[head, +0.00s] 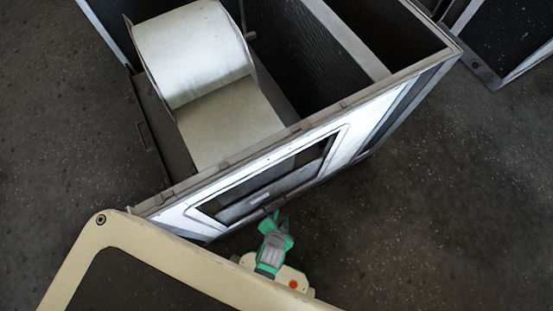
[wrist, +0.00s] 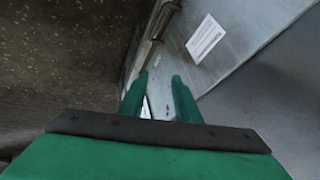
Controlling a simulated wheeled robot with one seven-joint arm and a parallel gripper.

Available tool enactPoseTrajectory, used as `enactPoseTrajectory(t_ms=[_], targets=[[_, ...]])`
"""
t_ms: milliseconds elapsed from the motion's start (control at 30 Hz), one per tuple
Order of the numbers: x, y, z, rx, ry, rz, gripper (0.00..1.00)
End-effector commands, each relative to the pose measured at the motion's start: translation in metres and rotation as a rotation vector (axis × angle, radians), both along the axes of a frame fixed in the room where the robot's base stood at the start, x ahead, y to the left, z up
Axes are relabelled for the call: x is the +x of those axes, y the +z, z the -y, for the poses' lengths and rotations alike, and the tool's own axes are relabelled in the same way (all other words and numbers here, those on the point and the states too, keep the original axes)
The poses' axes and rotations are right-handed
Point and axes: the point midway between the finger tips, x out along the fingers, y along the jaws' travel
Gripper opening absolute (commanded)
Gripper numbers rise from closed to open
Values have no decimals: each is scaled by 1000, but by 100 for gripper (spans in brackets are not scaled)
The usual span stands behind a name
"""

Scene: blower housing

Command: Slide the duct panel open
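The duct panel (head: 258,200) is a grey sheet in the window of the housing's near side wall. A dark gap shows along the window's upper part. In the wrist view the grey sheet with a white label (wrist: 207,40) is close at the right, probably this panel. My gripper (head: 277,214) is at the lower edge of the window, outside the housing. In the wrist view its green fingers (wrist: 159,80) are apart, with nothing clearly held between them. A narrow bar or rail (wrist: 152,45) lies just beyond the left fingertip; I cannot tell whether they touch.
The blower housing (head: 345,104) is open on top, with a pale curved drum cover (head: 195,50) inside and dark compartments at the right. Another dark framed unit (head: 507,40) stands at the upper right. The floor (head: 460,200) right of the housing is clear.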

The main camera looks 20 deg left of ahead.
Motion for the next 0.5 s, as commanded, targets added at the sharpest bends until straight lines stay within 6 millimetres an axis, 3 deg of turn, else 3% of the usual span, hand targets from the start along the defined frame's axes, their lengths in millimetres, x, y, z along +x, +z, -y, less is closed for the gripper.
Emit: enactPoseTrajectory(t_ms=[100, 200, 300, 500], targets=[[20, -44, -11, 54, -41, -142, 29], [31, -73, -18, 88, -76, -262, 29], [41, -92, -23, 107, -108, -365, 29], [51, -110, -26, 121, -152, -497, 29]])
